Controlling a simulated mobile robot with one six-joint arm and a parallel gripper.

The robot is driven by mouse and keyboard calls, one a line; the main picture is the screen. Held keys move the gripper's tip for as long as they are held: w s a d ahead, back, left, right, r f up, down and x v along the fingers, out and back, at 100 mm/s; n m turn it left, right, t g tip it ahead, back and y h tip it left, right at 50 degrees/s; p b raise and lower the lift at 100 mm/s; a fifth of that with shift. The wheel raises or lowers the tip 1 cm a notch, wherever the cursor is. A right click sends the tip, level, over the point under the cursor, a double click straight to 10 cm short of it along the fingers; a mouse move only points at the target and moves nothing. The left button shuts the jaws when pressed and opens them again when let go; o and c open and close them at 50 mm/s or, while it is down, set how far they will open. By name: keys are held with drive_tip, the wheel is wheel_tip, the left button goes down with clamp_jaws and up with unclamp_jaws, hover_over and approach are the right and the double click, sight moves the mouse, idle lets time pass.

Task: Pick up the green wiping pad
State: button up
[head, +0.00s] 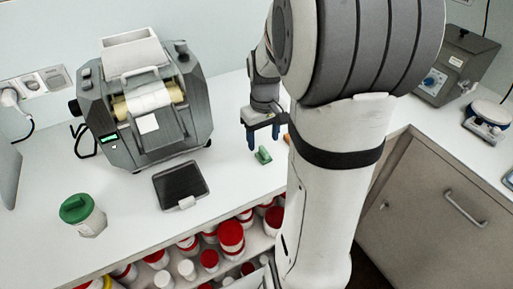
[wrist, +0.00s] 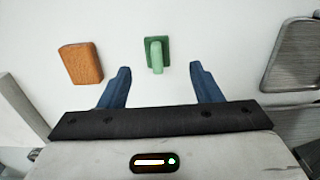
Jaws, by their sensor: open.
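The green wiping pad (head: 263,155) lies on the white counter, with a lighter green raised grip on top. In the wrist view the pad (wrist: 157,54) sits beyond the fingertips, roughly midway between them and not touching either. My gripper (head: 264,139) points down above the counter near the pad. Its two blue fingers (wrist: 160,70) are spread apart with nothing between them.
An orange-brown block (wrist: 80,64) lies left of the pad in the wrist view. A dark tray (head: 180,186) and a grey mill (head: 144,105) stand left of the pad. A green-lidded jar (head: 82,215) is farther left. Red-lidded jars (head: 231,236) fill the shelf below.

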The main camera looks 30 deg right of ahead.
sight(264, 149)
drive_tip(key=f, duration=0.6)
drive_tip(key=shift+w+d, duration=0.15)
drive_tip(key=shift+d, duration=0.05)
drive_tip(key=shift+c, duration=0.4)
drive_tip(key=c, duration=1)
drive_tip(key=shift+c, duration=0.2)
wheel_tip(264, 149, up, 10)
drive_tip(key=shift+r, duration=0.1)
drive_tip(key=o, duration=0.5)
drive_tip(key=c, duration=0.4)
drive_tip(key=shift+o, duration=0.2)
